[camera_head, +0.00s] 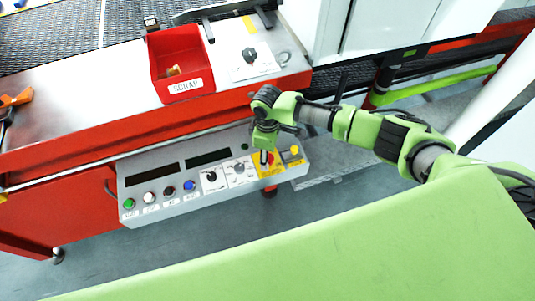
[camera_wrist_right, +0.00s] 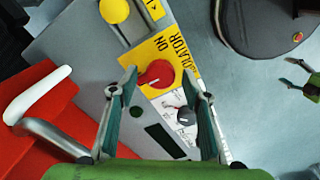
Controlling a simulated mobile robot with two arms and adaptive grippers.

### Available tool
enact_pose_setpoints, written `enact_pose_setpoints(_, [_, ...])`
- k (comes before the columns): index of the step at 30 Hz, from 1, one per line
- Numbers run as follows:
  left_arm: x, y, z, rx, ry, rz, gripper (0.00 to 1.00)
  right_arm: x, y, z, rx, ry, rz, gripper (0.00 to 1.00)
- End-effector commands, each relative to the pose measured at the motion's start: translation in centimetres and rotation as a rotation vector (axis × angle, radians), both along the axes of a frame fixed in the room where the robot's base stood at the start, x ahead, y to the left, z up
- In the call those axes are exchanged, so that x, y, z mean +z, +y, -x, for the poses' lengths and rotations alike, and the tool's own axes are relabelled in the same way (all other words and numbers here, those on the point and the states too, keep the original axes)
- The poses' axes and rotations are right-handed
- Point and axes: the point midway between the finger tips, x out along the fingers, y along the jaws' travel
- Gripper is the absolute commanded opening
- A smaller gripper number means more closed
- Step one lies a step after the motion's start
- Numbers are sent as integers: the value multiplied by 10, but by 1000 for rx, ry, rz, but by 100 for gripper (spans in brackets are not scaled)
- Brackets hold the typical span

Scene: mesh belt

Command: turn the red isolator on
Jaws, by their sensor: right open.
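The red isolator (camera_wrist_right: 157,74) is a round red knob on a yellow plate lettered "ISOLATOR" and "ON" (camera_wrist_right: 166,47) in the right wrist view. In the head view a bit of red shows on that yellow plate (camera_head: 270,168), partly hidden by my right gripper (camera_head: 264,152). My right gripper (camera_wrist_right: 159,75) is open, with one fingertip on each side of the red knob in the wrist view. No contact with the knob is visible. A small pale mark shows on the knob; its setting cannot be read for sure. My left gripper is not in view.
The grey control panel (camera_head: 150,212) also carries several coloured buttons, selector knobs (camera_head: 211,177) and a yellow button (camera_head: 294,150). A red scrap bin (camera_head: 180,62) stands on the worktop behind.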

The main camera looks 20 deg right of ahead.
Motion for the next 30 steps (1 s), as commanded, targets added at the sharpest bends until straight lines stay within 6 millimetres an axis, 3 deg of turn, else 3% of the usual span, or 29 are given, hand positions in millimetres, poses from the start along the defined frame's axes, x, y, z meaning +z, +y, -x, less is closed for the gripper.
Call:
enact_pose_setpoints(8, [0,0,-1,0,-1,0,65,-1,0,0,1,0,0,41])
enact_pose_setpoints(12, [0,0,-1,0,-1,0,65,-1,0,0,0,0,0,5])
enact_pose_setpoints(23, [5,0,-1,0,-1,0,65,0,0,1,-28,2,-1,6])
enact_pose_setpoints(30, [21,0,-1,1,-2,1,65,3,1,1,-155,4,-1,6])
